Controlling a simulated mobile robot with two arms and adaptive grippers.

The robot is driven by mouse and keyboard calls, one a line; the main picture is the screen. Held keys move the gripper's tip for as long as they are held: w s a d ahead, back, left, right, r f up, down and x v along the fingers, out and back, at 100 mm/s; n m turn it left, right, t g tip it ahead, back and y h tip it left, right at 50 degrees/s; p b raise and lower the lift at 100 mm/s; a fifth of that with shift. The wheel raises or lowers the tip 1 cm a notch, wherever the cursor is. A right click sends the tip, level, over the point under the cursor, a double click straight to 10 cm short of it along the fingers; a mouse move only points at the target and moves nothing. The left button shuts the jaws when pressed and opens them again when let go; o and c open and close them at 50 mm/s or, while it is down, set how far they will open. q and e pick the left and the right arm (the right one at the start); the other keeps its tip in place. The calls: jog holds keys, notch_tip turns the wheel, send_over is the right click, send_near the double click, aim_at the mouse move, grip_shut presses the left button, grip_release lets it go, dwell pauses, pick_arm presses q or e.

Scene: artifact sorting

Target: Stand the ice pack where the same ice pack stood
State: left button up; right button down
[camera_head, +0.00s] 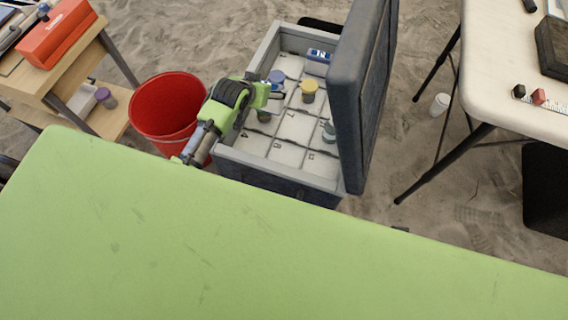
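A grey cooler box (228,157) stands on the sand with its lid (361,90) raised on the right side. Its pale floor is marked in squares with dark characters. A blue block with a white label, probably an ice pack (318,57), is at the back inside wall; its exact footing is unclear. My green and black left arm reaches over the box's left wall. Its gripper (272,96) is above the box's left half, near a blue-lidded jar (277,77). The fingers are too small to tell whether they are open or hold something. My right gripper is not in view.
In the box also stand a yellow-lidded jar (308,90) and a grey-blue jar (329,130). A red bucket (160,105) is left of it. A wooden table with a red toolbox (57,32) is far left; a pale table (500,60) is right. Sand lies between.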

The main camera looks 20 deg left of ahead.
pick_arm(q)
jog(key=shift+w+a+f, duration=0.2)
jog(key=shift+w+f, duration=0.05)
jog(key=shift+f, duration=0.25)
jog(key=shift+s+d+f, duration=0.2)
jog(key=shift+f, duration=0.05)
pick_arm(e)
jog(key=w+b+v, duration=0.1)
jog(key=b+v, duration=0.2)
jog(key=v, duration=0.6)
pick_arm(q)
jog(key=s+d+f+b, duration=0.2)
jog(key=s+d+f, duration=0.7)
jog(key=f, duration=0.3)
jog(key=shift+s+f+b, duration=0.2)
jog(key=shift+s+b, duration=0.1)
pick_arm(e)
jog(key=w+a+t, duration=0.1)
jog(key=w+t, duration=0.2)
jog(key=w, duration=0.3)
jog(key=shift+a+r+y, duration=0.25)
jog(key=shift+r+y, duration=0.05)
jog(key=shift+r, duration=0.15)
pick_arm(q)
jog(key=shift+f, duration=0.15)
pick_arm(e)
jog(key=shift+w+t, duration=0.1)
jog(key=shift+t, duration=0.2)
